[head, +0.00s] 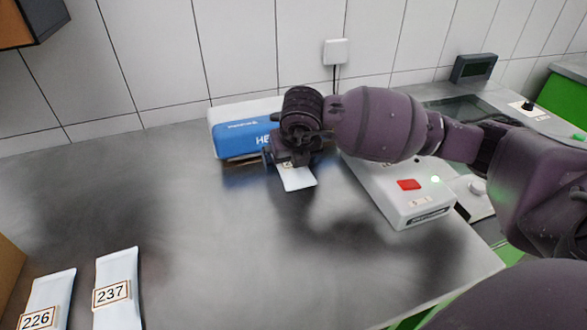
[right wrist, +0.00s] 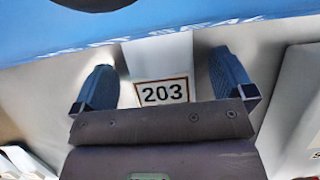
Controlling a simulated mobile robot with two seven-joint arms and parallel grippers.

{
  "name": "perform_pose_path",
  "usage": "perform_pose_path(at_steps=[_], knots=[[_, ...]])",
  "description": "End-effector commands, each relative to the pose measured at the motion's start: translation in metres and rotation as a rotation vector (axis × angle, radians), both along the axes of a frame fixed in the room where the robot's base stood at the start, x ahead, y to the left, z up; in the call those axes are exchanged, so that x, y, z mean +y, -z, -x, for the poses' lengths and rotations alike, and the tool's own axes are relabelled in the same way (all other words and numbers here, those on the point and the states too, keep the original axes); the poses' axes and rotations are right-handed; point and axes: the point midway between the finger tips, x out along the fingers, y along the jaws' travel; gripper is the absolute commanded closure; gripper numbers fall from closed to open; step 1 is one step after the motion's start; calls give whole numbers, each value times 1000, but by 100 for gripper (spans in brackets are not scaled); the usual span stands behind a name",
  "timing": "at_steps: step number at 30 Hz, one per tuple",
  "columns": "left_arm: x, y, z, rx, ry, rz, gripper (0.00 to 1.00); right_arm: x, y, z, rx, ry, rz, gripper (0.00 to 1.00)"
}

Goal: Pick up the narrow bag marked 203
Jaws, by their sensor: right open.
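The narrow bag marked 203 (right wrist: 160,58) is white and lies between the two blue fingers of my right gripper (right wrist: 165,90) in the right wrist view. The fingers are open, one on each side of the bag, with a gap to it on both sides. In the head view the lower end of the bag (head: 297,180) shows below my right gripper (head: 285,160), which hides its label. The bag lies just in front of the blue and white device (head: 232,135). My left gripper is not in view.
Two more white bags, marked 237 (head: 118,280) and 226 (head: 50,295), lie at the lower left. A white device with a red button (head: 408,185) stands right of the bag, under my right arm. The middle left of the steel table (head: 170,200) is clear.

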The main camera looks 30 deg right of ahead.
Motion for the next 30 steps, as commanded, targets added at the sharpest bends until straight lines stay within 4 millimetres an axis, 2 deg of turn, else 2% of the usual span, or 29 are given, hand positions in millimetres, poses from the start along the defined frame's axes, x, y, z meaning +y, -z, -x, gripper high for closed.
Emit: perform_pose_path(at_steps=[5, 17, 30], knots=[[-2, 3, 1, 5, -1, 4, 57, 0, 2, 0, 0, 0, 0, 2], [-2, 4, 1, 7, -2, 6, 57, 0, 2, 0, 0, 0, 0, 63], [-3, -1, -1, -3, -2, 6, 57, -3, -5, -2, -1, 0, 1, 64]])
